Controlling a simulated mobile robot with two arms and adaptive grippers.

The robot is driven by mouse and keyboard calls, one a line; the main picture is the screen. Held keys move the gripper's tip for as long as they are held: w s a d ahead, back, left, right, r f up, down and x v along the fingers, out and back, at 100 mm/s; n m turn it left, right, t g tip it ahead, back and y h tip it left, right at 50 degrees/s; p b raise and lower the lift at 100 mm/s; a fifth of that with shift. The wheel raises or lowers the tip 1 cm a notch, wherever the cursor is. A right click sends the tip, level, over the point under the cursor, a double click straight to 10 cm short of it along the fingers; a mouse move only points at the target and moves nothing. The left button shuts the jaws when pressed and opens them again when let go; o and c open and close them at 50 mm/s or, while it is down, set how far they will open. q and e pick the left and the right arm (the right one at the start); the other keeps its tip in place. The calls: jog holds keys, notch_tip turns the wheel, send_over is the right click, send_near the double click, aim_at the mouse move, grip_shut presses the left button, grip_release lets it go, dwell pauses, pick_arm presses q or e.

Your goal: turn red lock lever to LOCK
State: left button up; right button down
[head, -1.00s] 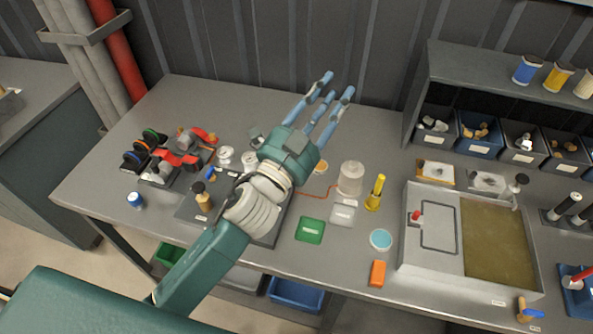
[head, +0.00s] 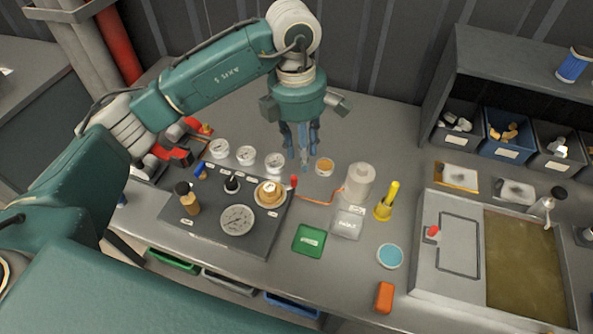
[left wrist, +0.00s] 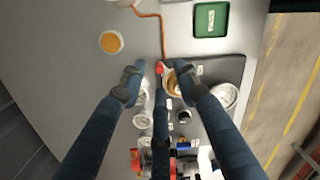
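The red lock lever (head: 293,182) is a small red-tipped handle. It sits at the right side of a round tan-and-brass fitting (head: 268,193) on the dark grey panel (head: 207,228). In the left wrist view the red tip (left wrist: 159,68) shows between the fingertips, beside the fitting. My left gripper (head: 303,160) points down over the table, behind the lever and apart from it in the head view. Its fingers are spread and hold nothing; they also show open in the left wrist view (left wrist: 156,80). My right gripper is not in view.
Several round gauges (head: 246,155) stand in a row behind the panel. A clear cylinder (head: 358,183), a yellow tool (head: 387,201) and a green square (head: 308,240) are to the right. An orange cord (head: 316,202) runs from near the lever. A sink-like tray (head: 465,250) fills the right.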

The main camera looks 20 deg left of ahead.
aim_at(294, 177)
pick_arm(q)
jog(key=shift+y, duration=0.4)
jog(key=f+p, duration=0.1)
jog(key=f, duration=0.2)
jog(key=a+f+p, duration=0.1)
jog(key=f, duration=0.2)
jog(key=a+f+p, duration=0.1)
jog(key=f, duration=0.2)
jog(key=shift+w+f, duration=0.1)
jog(key=shift+w, duration=0.05)
jog(key=shift+f+p, duration=0.3)
jog(key=shift+f, duration=0.2)
grip_shut()
